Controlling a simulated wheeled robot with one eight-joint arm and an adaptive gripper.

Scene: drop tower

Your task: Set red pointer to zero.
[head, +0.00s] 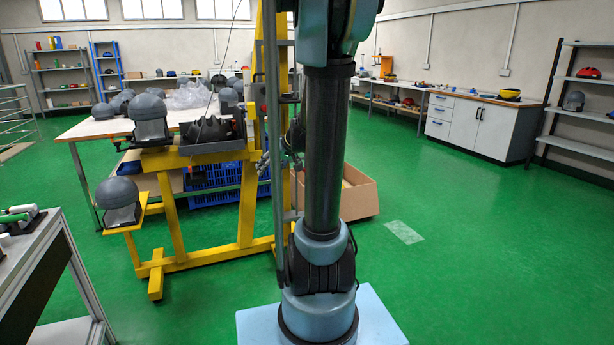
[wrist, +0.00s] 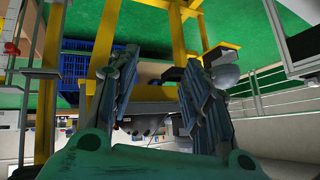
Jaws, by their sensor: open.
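My gripper (wrist: 160,62) is open in the wrist view, its two fingers spread apart with nothing between them. That view is upside down, with the green floor at the top. The yellow drop tower (head: 250,190) stands left of my arm in the head view, and its yellow frame (wrist: 48,120) also shows in the wrist view. A small red part (wrist: 11,47) sits by a pale rail at the wrist view's left edge, apart from my fingers. I cannot tell whether it is the red pointer. No zero mark is readable. My arm hides part of the tower in the head view.
Grey headforms stand on the tower's supports (head: 150,120) and on a white table (head: 95,128). A blue crate (head: 215,185) and a cardboard box (head: 358,195) stand behind the tower.

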